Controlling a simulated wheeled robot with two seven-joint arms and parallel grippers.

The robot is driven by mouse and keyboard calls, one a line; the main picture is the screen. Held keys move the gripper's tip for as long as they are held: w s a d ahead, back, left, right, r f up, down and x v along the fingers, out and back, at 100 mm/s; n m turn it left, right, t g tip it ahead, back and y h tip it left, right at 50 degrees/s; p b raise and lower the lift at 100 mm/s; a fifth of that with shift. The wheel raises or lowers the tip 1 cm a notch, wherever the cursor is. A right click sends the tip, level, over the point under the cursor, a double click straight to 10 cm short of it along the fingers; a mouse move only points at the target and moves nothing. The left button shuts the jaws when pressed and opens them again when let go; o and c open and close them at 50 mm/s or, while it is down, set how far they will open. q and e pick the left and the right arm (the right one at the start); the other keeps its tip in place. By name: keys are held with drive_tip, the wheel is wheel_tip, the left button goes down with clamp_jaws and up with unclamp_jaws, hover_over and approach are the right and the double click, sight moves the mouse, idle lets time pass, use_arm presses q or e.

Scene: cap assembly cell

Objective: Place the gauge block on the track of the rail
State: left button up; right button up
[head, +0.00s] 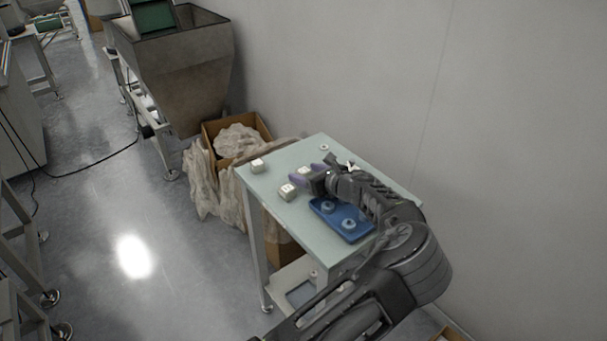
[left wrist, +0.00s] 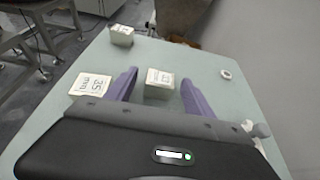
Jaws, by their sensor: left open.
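Three pale blocks with printed marks stand on the light green table (head: 272,205). One block (head: 304,171) is at my left gripper (head: 309,175), which is open. In the left wrist view, this block (left wrist: 159,84) shows between the two purple fingers, with a gap on each side. A second block (head: 288,192), whose print looks like "35 mm" (left wrist: 90,85), lies just outside the fingers. A third block (head: 257,166) is near the table's far left corner, and it also shows in the left wrist view (left wrist: 122,35). I cannot pick out a rail. My right gripper is not in view.
A blue tray (head: 356,237) with round pieces lies on the table beside my left arm. A small white ring (head: 323,147) lies towards the wall. A cardboard box (head: 262,126) with plastic wrap and a large hopper (head: 182,75) stand beyond the table.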

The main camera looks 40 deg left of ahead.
use_arm(q)
drive_tip(key=shift+c, duration=0.3)
clamp_jaws()
idle(0.5)
